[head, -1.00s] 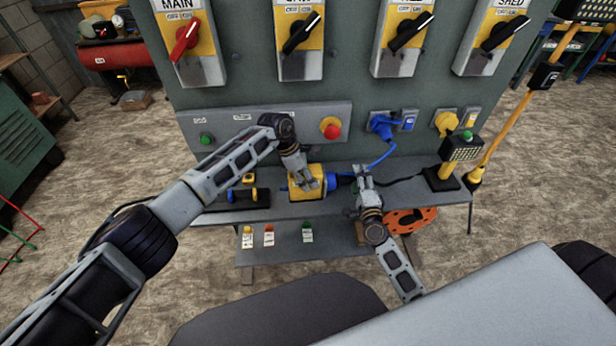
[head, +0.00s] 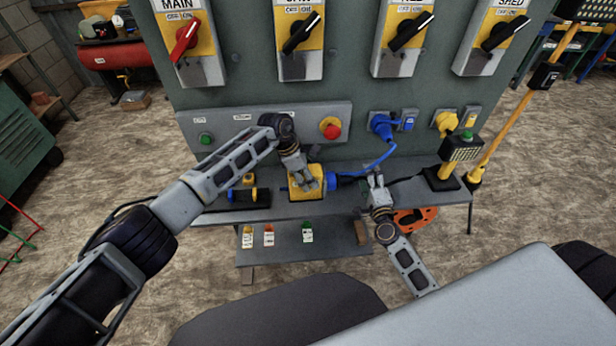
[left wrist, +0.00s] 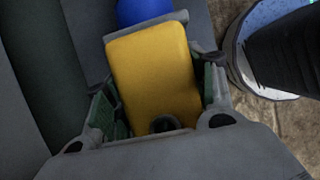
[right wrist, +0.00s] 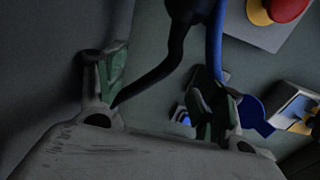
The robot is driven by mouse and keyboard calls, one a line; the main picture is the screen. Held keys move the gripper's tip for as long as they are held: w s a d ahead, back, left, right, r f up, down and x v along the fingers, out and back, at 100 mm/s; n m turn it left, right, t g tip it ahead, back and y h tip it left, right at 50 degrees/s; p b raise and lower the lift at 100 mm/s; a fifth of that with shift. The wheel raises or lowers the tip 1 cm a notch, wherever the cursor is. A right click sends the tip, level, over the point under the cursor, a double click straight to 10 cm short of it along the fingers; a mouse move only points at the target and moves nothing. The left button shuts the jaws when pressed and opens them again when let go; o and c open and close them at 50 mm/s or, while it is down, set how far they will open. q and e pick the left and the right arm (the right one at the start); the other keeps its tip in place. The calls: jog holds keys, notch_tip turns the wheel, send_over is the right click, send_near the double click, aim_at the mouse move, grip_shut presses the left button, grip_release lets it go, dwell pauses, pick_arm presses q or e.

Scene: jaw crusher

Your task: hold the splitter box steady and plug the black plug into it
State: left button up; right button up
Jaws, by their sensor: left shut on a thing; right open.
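The yellow splitter box (head: 297,195) sits on the grey shelf, with a blue socket (head: 332,182) on its right side. My left gripper (head: 310,184) is shut on the box; the left wrist view shows the yellow body (left wrist: 155,75) between its fingers. The black plug (head: 346,178) is at the blue socket, apparently in line with it; how deep it sits cannot be told. Its black cable (right wrist: 150,75) runs below it in the right wrist view. My right gripper (head: 376,182) is open, to the right of the plug, with nothing clearly held between its fingers.
A blue cable (head: 381,158) hangs from the blue wall plug (head: 381,126) down towards the box. A lamp on a black base (head: 441,179) stands at the shelf's right. An orange reel (head: 415,220) is below. A red emergency button (head: 331,130) is on the panel behind.

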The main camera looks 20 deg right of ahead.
pick_arm(q)
jog(key=o, duration=1.5)
jog(key=shift+o, duration=0.2)
jog(key=shift+r, duration=0.1)
jog(key=shift+v, duration=5.9)
pick_arm(e)
jog(key=shift+s, duration=0.15)
